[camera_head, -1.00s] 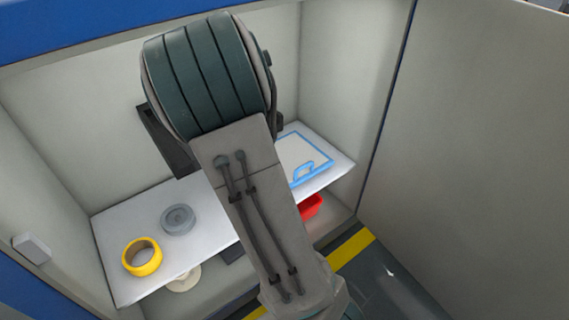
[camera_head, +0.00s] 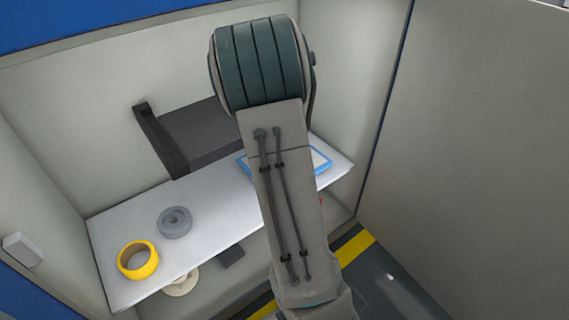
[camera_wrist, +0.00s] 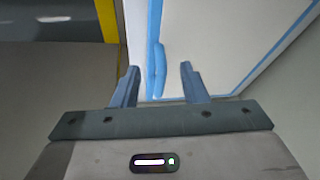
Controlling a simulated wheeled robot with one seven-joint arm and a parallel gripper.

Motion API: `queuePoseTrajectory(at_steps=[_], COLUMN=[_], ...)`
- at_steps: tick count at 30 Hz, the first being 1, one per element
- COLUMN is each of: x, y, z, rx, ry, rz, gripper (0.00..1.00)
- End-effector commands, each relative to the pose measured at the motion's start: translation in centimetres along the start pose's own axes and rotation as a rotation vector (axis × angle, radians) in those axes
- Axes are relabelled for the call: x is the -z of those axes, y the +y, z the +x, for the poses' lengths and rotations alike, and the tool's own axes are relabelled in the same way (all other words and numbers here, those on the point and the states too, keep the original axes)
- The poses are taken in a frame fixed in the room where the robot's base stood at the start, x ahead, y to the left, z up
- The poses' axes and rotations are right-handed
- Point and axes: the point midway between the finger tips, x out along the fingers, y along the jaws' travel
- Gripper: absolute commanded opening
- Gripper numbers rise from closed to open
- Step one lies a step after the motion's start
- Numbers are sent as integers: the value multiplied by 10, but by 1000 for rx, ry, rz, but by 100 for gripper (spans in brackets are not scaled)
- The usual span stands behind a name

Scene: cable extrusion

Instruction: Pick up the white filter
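The white filter (camera_head: 319,160) is a flat white panel with a blue border. It lies at the right end of the white shelf in the head view, largely hidden behind my arm. In the wrist view the filter (camera_wrist: 215,40) fills the upper middle and right, with its blue handle (camera_wrist: 160,68) near the centre. My gripper (camera_wrist: 158,75) is open, with its two blue-grey fingers apart. The handle appears between the fingers, somewhat nearer the left one. I see no contact. The gripper is hidden in the head view.
On the left of the white shelf (camera_head: 110,226) are a yellow ring (camera_head: 138,260) and a grey disc (camera_head: 174,222). A dark grey bracket (camera_head: 190,135) is on the back wall above. A pale round thing (camera_head: 182,284) sits below the shelf. Cabinet walls enclose both sides.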

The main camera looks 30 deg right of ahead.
Motion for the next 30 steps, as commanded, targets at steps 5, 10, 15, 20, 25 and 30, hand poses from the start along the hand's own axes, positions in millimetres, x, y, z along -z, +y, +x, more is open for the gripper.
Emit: queuePoseTrajectory(at_steps=[5,10,15,20,25,30], x=[2,1,2,2,2,2], y=[0,1,0,-1,-1,0], z=[6,29,51,51,51,51], rx=[0,-3,-1,0,0,0], ry=[0,-1,0,0,0,0], rz=[0,0,0,0,0,0], gripper=[40,40,40,40,12,0])
